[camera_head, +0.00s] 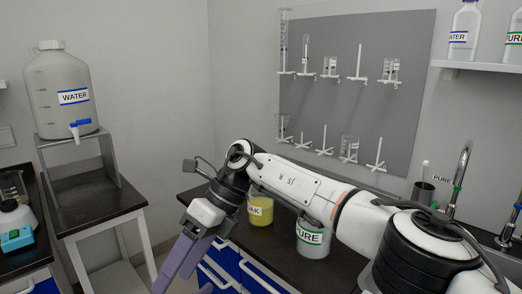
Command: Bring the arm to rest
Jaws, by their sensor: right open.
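My right arm reaches in from the lower right across the dark counter (265,237). Its right gripper (182,264) hangs down at the lower middle left, with long grey-purple fingers, open and with nothing seen between them. The fingers are in front of the blue drawers and the floor, clear of the counter's left end. The lower fingertips run near the bottom edge of the picture. My left gripper is not in view.
Behind my arm on the counter stand a beaker of yellow liquid (260,211) and a bottle labelled PURE (311,243), both partly hidden. A water tank (60,85) stands on a stand at left. A faucet (460,180) is at right; a glassware pegboard (355,45) hangs behind.

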